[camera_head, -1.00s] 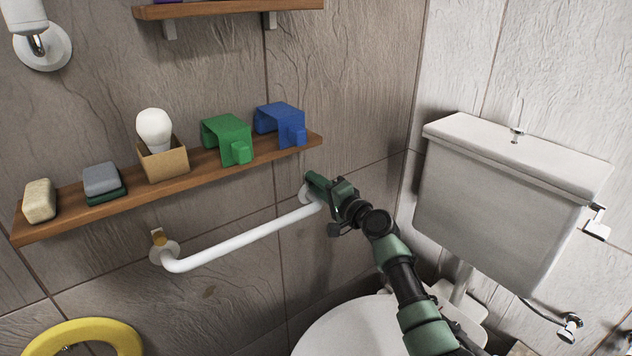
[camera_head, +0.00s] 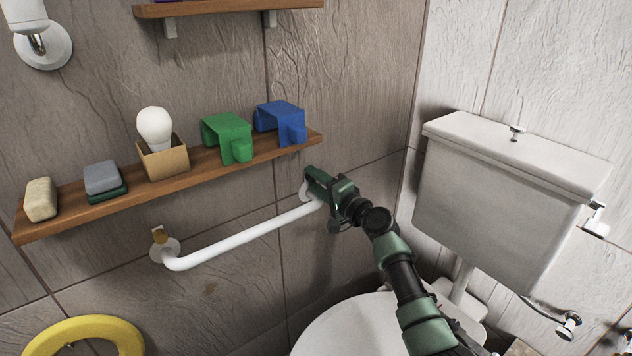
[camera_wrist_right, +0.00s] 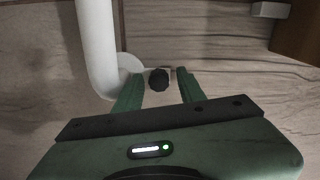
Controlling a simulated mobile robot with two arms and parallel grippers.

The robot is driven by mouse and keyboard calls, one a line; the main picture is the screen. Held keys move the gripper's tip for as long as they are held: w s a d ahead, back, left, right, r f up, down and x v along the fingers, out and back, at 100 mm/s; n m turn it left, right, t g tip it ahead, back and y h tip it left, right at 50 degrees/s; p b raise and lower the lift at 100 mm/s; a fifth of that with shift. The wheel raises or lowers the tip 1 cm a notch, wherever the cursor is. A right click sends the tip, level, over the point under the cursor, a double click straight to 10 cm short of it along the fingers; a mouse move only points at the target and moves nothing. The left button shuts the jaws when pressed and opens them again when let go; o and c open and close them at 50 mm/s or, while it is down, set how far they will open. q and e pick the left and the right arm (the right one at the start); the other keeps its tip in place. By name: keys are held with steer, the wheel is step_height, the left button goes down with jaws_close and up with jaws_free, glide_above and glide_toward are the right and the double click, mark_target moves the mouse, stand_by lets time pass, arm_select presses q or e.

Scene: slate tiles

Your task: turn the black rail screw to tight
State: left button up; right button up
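The black rail screw (camera_wrist_right: 158,80) is a dark ridged knob beside the white rail's end flange (camera_wrist_right: 130,66) in the right wrist view. In the head view my gripper hides it. My right gripper (camera_wrist_right: 160,82) is open at the rail's right end. Its two green fingers stand on either side of the knob, with a visible gap on each side. The same gripper shows in the head view (camera_head: 313,180) close to the wall. The white rail (camera_head: 240,240) runs along the wall below the shelf. My left gripper is not in view.
A brass-coloured screw (camera_head: 158,237) sits at the rail's left flange. A wooden shelf (camera_head: 200,187) above holds a green piece (camera_head: 228,135), a blue piece (camera_head: 281,120), a bulb in a box and soaps. The toilet tank (camera_head: 500,200) stands right of my arm.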

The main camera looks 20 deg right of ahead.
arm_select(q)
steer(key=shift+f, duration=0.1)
arm_select(e)
steer(key=shift+f, duration=0.25)
